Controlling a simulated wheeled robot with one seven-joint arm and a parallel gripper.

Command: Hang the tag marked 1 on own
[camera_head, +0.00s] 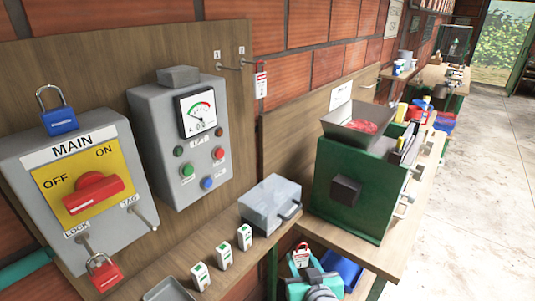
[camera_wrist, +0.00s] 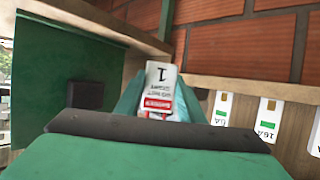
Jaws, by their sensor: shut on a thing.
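The tag marked 1 (camera_wrist: 160,85) is white with a red danger band and shows upside down in the wrist view. My gripper (camera_wrist: 160,105) has its teal fingers on either side of it. In the head view, my gripper (camera_head: 302,268) is low at the counter's front edge, with the tag (camera_head: 301,256) at its tip. Two numbered pegs (camera_head: 230,66) are on the wooden board; the left number is too small to read surely. The left peg is bare. Another red-and-white tag (camera_head: 261,82) hangs from the right one, marked 2. A bare TAG peg (camera_head: 145,218) is on the MAIN box.
The MAIN switch box (camera_head: 75,190) bears a red padlock (camera_head: 103,272) at LOCK and a blue padlock (camera_head: 60,121) on top. Beside it is a grey meter box (camera_head: 182,145).

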